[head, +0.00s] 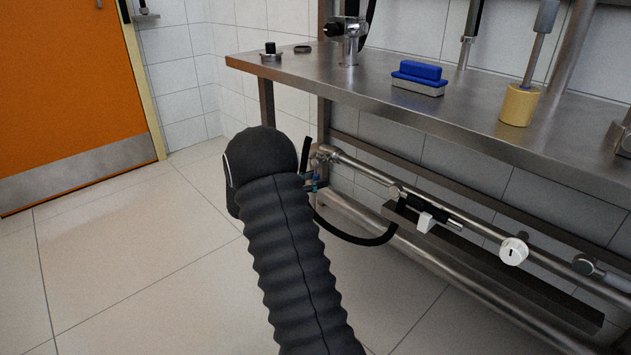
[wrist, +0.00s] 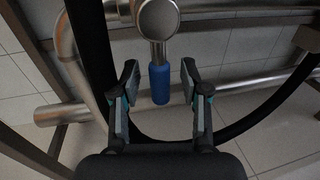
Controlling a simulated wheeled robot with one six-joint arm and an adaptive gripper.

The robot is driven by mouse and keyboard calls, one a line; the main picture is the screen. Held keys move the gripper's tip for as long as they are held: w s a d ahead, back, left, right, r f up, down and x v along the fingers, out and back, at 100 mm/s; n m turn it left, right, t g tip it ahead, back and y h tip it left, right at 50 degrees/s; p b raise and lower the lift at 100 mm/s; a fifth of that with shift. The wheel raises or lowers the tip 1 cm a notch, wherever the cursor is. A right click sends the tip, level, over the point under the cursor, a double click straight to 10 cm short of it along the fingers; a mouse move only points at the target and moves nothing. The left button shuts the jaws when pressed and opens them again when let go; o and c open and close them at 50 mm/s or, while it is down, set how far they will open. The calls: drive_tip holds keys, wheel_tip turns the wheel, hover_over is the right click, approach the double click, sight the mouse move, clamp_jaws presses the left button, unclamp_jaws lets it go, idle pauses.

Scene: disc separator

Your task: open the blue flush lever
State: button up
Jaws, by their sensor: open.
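The blue flush lever (wrist: 159,84) shows in the wrist view as a blue sleeve on a short metal stem, hanging below a round metal valve knob (wrist: 158,18). My gripper (wrist: 160,82) is open, with one finger on each side of the blue sleeve. A gap shows between the sleeve and each finger, so I see no contact. My black-sleeved arm hides most of my gripper there.
A steel table (head: 470,110) stands above the pipe, with a blue brush (head: 418,74) on it. A black hose (head: 350,238) loops below the valve, and its dark lengths pass both sides of my gripper in the wrist view. The tiled floor at left is clear.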

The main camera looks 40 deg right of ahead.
drive_tip(key=shift+d, duration=0.3)
